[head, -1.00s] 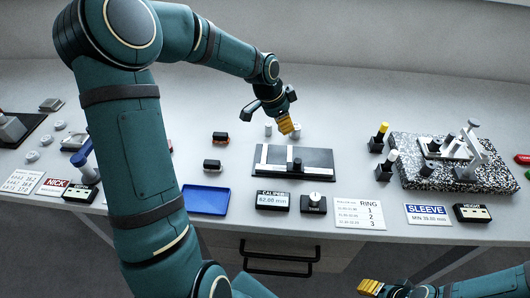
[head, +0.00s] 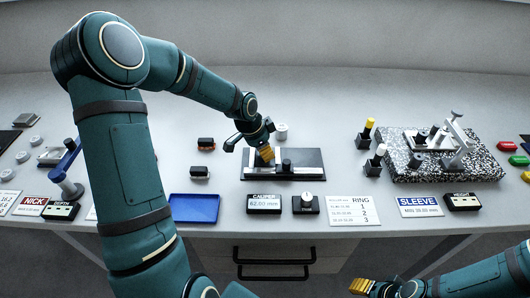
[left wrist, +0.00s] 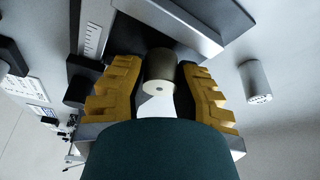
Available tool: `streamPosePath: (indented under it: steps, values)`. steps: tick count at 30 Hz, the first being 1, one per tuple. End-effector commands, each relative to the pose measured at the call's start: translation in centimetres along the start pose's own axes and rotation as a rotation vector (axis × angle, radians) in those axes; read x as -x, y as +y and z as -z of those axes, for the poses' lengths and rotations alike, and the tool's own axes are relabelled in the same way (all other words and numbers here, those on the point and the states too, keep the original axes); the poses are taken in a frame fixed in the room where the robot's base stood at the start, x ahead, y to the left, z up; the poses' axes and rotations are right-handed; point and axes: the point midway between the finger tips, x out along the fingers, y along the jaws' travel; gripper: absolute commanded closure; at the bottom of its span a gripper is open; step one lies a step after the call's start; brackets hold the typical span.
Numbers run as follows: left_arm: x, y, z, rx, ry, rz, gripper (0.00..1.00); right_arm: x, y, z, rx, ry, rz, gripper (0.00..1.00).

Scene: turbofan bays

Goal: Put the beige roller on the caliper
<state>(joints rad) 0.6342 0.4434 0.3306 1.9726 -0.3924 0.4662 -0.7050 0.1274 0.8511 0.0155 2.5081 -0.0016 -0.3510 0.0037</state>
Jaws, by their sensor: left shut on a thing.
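My left gripper (head: 266,155) is over the rear left part of the caliper (head: 312,158), a dark flat plate with a pale bar and a black knob. In the left wrist view its two yellow fingers (left wrist: 158,92) are shut on the beige roller (left wrist: 160,72), which looks grey-brown in shade with a lighter end face. The caliper's dark body and scale show just beyond the roller in the left wrist view (left wrist: 92,38). The fingers hide the roller in the head view; I cannot tell whether it touches the caliper. My right gripper (head: 366,286) is low at the bottom, its opening unclear.
Another pale roller (head: 281,131) stands behind the caliper; it also shows in the left wrist view (left wrist: 256,82). A blue tray (head: 194,208), the caliper display (head: 264,204) and a black knob box (head: 306,204) are in front. A speckled granite block (head: 455,172) stands at right.

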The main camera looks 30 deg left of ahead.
Motion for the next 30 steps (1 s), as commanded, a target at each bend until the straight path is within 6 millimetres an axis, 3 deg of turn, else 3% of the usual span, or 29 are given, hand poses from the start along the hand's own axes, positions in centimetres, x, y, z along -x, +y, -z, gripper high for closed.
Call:
streamPosePath:
  steps: [12,13,15,25,30]
  values:
    - [-0.8,0.0,-0.2,-0.001,0.001,0.001,1.0,-0.4,0.1,0.0,0.0,0.002,0.0,0.53]
    - [-0.8,0.0,-0.3,-0.001,0.0,0.001,0.66,-0.4,0.1,0.1,0.0,0.002,0.0,0.53]
    - [-0.8,0.0,-0.2,-0.001,0.0,0.001,0.49,-0.3,0.1,0.1,0.0,0.002,0.0,0.53]
    - [-0.6,0.0,-0.2,-0.001,0.0,0.001,0.49,-0.2,0.1,0.1,0.0,0.002,0.0,0.53]
    - [1.2,-0.1,-0.1,0.001,0.002,0.004,0.49,0.4,-0.1,0.0,0.0,-0.001,0.0,0.53]
